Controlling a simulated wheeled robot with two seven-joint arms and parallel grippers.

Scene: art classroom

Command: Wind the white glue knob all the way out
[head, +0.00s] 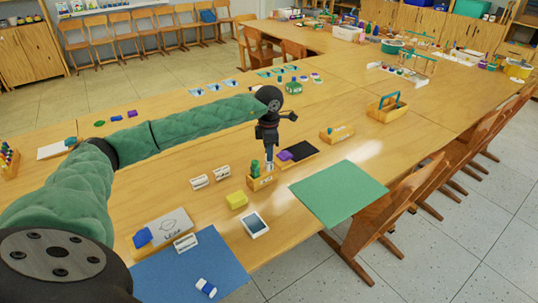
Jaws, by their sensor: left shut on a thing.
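My left gripper (269,160) reaches in from the left on its green-sleeved arm and points down over a small wooden holder (262,182) near the middle of the table. It is shut on the small white glue knob, which is mostly hidden between the fingers. The holder stands on the table and has dark marks on its front. How far out the knob is wound is too small to tell. My right gripper is not in view.
A purple item (285,156) and a black sheet (303,150) lie close to the right of the holder. A wooden caddy (387,107) stands farther right.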

